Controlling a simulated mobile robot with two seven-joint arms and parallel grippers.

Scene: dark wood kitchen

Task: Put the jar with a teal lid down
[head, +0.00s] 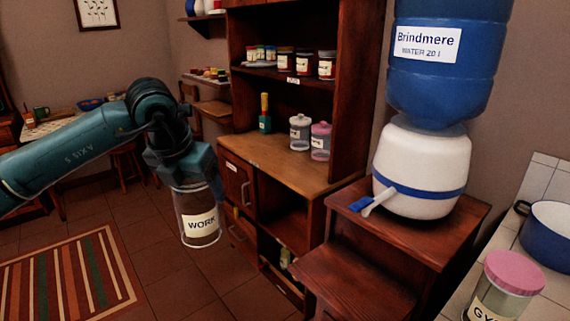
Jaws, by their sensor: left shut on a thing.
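A clear jar (199,228) with dark brown contents and a white label reading "WORK" hangs upright from my left gripper (186,178) in the head view. The gripper is shut on the jar's top. The lid is mostly hidden by the gripper, and its colour is hard to tell from my teal arm. The jar is in the air over the tiled floor, left of the wooden cabinet (270,160). My right gripper is not in view.
On the cabinet's counter stand a green bottle (264,122), a white-lidded jar (300,138) and a pink-lidded jar (320,147); its front left part is bare. A water dispenser (420,165) stands right. Another pink-lidded jar (512,272) and blue pot (550,240) are nearer.

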